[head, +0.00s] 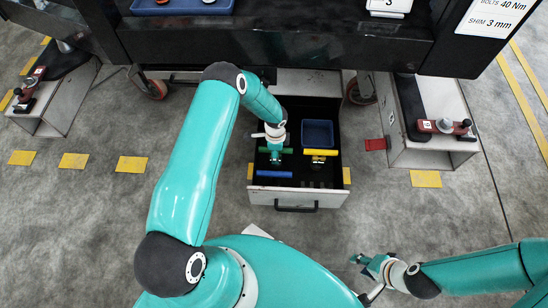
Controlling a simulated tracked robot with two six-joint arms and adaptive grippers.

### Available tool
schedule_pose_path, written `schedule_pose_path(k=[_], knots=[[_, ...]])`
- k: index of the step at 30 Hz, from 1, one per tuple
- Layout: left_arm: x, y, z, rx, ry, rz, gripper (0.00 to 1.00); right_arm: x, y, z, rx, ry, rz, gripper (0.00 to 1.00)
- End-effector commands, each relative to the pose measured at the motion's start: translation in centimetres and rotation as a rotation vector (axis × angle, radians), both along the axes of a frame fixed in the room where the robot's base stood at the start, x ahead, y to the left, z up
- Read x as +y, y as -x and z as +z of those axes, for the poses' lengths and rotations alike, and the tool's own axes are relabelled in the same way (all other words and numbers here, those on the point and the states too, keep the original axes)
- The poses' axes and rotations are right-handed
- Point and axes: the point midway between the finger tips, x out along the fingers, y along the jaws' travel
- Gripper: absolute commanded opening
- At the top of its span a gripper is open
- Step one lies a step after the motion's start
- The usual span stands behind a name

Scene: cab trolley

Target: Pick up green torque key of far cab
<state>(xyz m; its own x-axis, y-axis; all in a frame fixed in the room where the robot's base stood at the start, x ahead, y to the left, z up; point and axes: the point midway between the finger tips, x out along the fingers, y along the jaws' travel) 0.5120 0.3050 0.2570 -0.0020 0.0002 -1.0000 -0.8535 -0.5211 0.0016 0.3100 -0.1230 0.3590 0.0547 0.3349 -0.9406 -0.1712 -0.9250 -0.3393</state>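An open drawer (297,196) under the dark cab trolley holds several coloured keys. A green key (289,150) lies across its left part, partly hidden by my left gripper. My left gripper (275,156) points down into the drawer over the green key. From this view I cannot tell whether its fingers touch the key or are closed. A yellow key (321,152) lies to the right and a blue key (273,174) nearer the drawer front. My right gripper (362,277) is at the lower right over the floor, with its fingers apart and empty.
A blue bin (318,133) sits at the drawer's back right. A grey stand (432,152) with a red-brown tool (446,127) is on the right, and a similar stand (55,100) on the left. Trolley wheels flank the drawer. Floor in front is mostly clear.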

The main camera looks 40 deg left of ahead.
Motion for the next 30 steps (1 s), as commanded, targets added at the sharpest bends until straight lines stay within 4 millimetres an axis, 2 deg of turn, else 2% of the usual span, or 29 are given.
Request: schedule_pose_path(k=[1, 3, 10, 18, 20, 30], knots=[[0.01, 0.00, -0.80, 0.000, 0.000, 0.001, 0.54, 0.00, 0.00, -0.34, 0.000, 0.000, 0.000, 0.39], [0.03, 0.00, -1.14, -0.001, -0.001, 0.001, 0.54, 0.00, 0.00, -0.39, 0.000, 0.000, 0.000, 0.39], [0.04, 0.01, -1.12, -0.001, 0.000, 0.001, 0.53, 0.00, -0.01, -0.32, 0.000, 0.000, 0.000, 0.39], [0.07, 0.02, -1.11, -0.001, 0.000, 0.002, 0.07, 0.00, -0.01, -0.32, 0.000, 0.000, 0.000, 0.39], [0.07, 0.03, -1.11, -0.001, 0.000, 0.002, 0.00, 0.00, -0.01, -0.32, 0.000, 0.000, 0.000, 0.39], [0.10, 0.01, -1.06, -0.001, 0.000, 0.002, 0.00, 0.00, 0.00, -0.31, 0.000, 0.000, 0.000, 0.39]])
